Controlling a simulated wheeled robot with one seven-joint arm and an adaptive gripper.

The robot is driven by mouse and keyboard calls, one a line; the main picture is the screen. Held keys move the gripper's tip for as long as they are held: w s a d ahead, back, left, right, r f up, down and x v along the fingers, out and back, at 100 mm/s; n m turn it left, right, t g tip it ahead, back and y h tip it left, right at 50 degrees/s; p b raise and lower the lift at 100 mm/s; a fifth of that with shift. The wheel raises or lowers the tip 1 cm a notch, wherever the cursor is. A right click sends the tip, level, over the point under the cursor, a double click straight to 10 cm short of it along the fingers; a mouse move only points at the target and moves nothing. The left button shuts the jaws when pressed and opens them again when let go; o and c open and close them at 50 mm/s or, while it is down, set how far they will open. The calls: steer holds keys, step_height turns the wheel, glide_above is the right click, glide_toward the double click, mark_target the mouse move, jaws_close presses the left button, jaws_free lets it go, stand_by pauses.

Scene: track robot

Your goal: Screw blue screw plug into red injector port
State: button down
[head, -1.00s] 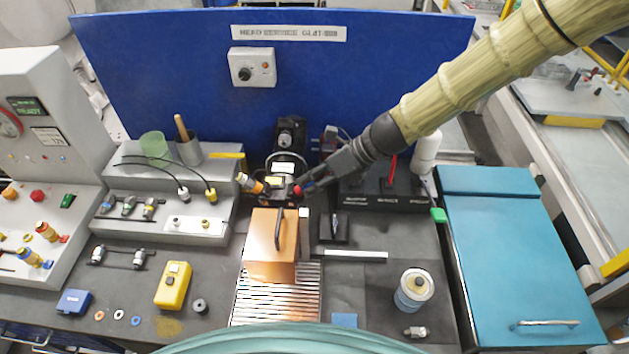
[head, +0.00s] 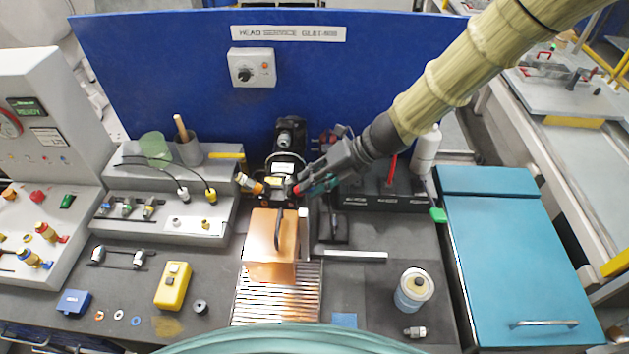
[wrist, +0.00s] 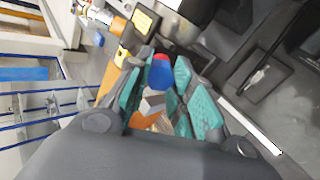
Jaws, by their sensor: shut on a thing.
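In the wrist view the blue screw plug (wrist: 160,78) sits between the teal-padded fingers of my gripper (wrist: 158,85), which is shut on it. The red injector port (wrist: 160,57) shows directly beyond the plug, in line with it. The plug's end appears to meet the port, but I cannot tell how deep any thread is engaged. In the head view my gripper (head: 308,187) reaches in from the upper right to the dark machine head, with the red port (head: 294,189) at its tips. The plug is hidden by the fingers there.
A copper-coloured block (head: 264,262) with a dark handle stands just in front of the port. An orange-tipped fitting (head: 250,184) projects left of the machine head. A black rack (head: 385,197) lies to the right, under my arm. The blue panel (head: 180,75) rises behind.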

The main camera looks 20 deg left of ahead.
steer(key=m, duration=0.6)
steer(key=shift+s+f, duration=0.15)
steer(key=m, duration=0.6)
steer(key=c, duration=1.2)
jaws_free()
steer(key=shift+a, duration=0.1)
steer(key=shift+c, duration=0.6)
steer(key=shift+r, duration=0.2)
